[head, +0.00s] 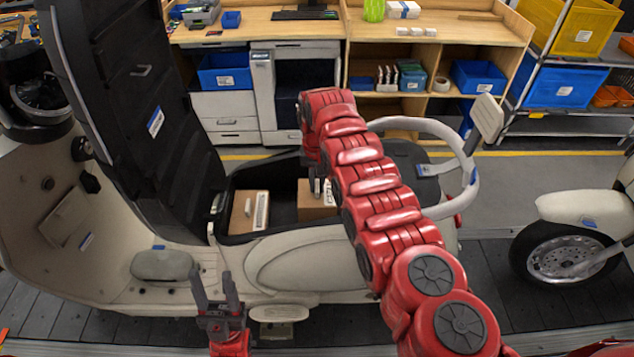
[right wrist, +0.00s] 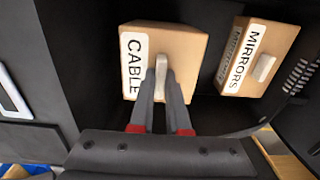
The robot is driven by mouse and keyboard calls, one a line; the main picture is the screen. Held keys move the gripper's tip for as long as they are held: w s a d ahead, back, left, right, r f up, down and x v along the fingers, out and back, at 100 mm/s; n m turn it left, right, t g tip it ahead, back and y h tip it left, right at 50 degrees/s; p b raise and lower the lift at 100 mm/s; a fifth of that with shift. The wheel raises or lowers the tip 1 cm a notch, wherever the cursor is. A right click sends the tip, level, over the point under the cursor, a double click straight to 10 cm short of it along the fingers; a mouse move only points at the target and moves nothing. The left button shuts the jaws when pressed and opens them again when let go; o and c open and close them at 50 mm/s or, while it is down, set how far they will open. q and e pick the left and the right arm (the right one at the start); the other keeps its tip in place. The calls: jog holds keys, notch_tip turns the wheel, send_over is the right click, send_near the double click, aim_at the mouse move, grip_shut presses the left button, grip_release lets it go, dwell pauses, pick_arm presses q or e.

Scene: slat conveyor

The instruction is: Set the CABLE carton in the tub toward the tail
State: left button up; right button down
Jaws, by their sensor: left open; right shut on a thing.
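The CABLE carton (right wrist: 185,50) is a brown box with a white label and a pale grip on top. My right gripper (right wrist: 161,78) is shut on that grip. In the head view the carton (head: 312,205) is inside the scooter's open black tub (head: 268,178), on the side toward the tail rack, partly hidden by my right arm. I cannot tell whether it rests on the tub floor. The MIRRORS carton (right wrist: 262,60) sits apart from it in the tub; in the head view it is the left box (head: 243,212). My left gripper (head: 215,278) is open and empty in front of the scooter.
The raised black seat (head: 130,100) stands left of the tub. A pale tail rail (head: 425,125) curves behind my right arm. Another scooter's wheel (head: 560,258) is at the right. A wooden workbench (head: 270,28) with blue bins is behind.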

jog(key=shift+f, duration=0.1)
jog(key=shift+f+b, duration=0.4)
jog(key=shift+b, duration=0.3)
jog(key=c, duration=0.8)
grip_release()
jog(key=shift+r, duration=0.1)
